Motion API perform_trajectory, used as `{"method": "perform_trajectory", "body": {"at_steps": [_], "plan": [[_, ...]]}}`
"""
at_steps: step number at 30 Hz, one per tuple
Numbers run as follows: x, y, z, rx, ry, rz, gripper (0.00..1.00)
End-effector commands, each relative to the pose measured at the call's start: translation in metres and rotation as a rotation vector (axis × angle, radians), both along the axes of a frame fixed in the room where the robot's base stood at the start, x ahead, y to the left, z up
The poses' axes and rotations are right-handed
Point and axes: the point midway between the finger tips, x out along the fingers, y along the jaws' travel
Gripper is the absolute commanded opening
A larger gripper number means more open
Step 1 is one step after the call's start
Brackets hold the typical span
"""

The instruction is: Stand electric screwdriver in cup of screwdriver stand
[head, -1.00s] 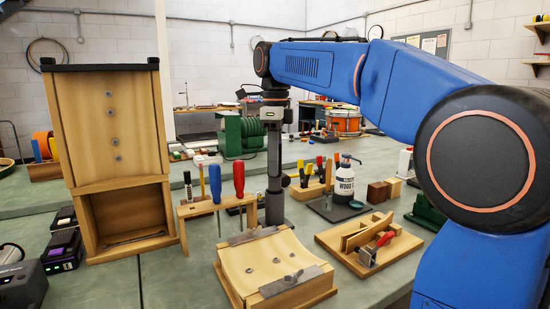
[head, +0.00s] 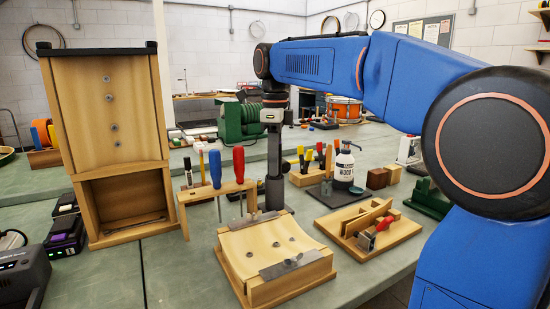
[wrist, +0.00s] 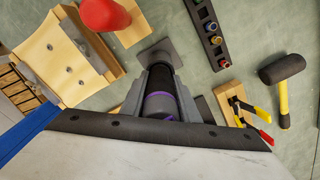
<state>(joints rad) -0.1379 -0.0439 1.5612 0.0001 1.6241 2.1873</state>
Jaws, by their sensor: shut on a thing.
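The electric screwdriver (wrist: 160,103), a dark cylinder with a purple ring, is between the jaws of my gripper (wrist: 158,88) in the wrist view. My gripper is shut on it. In the head view my gripper (head: 274,165) points straight down behind the wooden cradle, and the screwdriver is hard to tell from the dark fingers. A dark grey square plate (wrist: 154,50), which looks like the base of the screwdriver stand, shows just beyond the screwdriver in the wrist view. The cup is hidden; I cannot tell whether the screwdriver is in it.
The wooden cradle (head: 262,285) stands in front of my gripper. A wooden rack (head: 186,202) with blue and red screwdrivers is close on the left. A glue bottle (head: 344,168) and a jig (head: 400,232) stand right. A mallet (wrist: 282,68) lies at the wrist view's right.

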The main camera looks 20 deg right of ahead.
Motion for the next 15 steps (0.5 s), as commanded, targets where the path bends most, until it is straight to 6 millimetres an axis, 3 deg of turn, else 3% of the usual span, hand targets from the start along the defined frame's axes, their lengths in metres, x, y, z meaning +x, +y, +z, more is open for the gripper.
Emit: {"method": "perform_trajectory", "body": {"at_steps": [11, 12, 15], "plan": [[-0.0001, 0.0000, -0.0030, 0.000, -0.001, 0.000, 0.00], [-0.0001, 0.0000, -0.0030, 0.000, 0.000, 0.000, 0.30], [-0.0001, 0.0000, -0.0030, 0.000, 0.000, 0.000, 0.50]]}}
